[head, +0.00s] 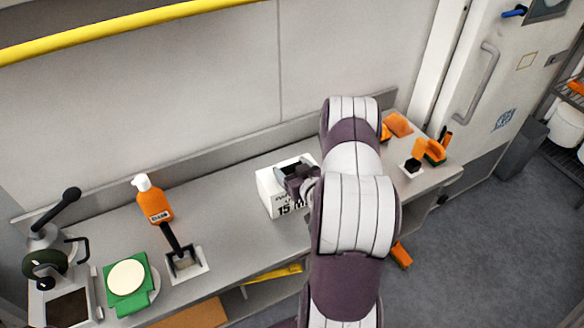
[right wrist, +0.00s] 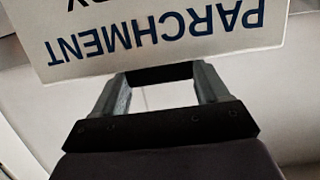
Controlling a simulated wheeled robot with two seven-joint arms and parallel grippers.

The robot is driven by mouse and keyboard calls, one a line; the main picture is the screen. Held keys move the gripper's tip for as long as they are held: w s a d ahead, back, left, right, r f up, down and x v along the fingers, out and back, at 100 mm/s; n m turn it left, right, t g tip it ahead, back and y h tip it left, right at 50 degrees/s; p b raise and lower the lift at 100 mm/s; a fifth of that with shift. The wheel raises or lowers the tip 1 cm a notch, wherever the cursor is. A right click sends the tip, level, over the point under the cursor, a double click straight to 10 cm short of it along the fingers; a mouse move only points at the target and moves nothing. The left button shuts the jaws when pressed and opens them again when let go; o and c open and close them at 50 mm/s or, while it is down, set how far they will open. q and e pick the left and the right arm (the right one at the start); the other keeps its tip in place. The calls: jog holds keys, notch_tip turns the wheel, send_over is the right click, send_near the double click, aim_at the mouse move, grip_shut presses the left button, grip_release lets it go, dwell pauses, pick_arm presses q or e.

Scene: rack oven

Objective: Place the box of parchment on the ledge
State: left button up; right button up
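The box of parchment (head: 268,198) is a white box with dark print, at the middle of the long grey ledge (head: 235,240) along the wall. My right gripper (head: 300,181) is at the box's top, by a dark part there. In the right wrist view, the lettered face of the box (right wrist: 150,45) fills the top, upside down. The fingers of my right gripper (right wrist: 160,80) are apart, with a dark bar of the box spanning between their tips. Whether the box touches the ledge is hard to tell. My left gripper is not in view.
An orange bottle (head: 155,203), a black-handled tool (head: 178,245), a green item with a cream disc (head: 127,280) and a black-and-metal device (head: 60,265) stand to the left. Orange items (head: 398,125) and a small black block (head: 412,166) lie to the right. A yellow rail (head: 120,32) crosses above.

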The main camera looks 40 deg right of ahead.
jog(key=o, duration=0.4)
jog(key=shift+w+a, duration=0.1)
jog(key=shift+o, duration=0.2)
jog(key=shift+s+r, duration=0.15)
jog(key=shift+s, duration=0.4)
jog(key=b+v, duration=0.2)
jog(key=v, duration=0.9)
jog(key=w+a+n+g+y, duration=0.25)
jog(key=w+a+g, duration=0.25)
jog(key=a+g, duration=0.4)
jog(key=s+a+r+g, duration=0.2)
jog(key=s+a, duration=0.2)
jog(key=a, duration=0.2)
jog(key=s+a+r+g+y, duration=0.1)
jog(key=s+a+r, duration=0.1)
jog(key=s+a, duration=0.2)
jog(key=a, duration=0.3)
jog(key=shift+a+r+g, duration=0.15)
jog(key=shift+a+g, duration=0.1)
jog(key=shift+g, duration=0.15)
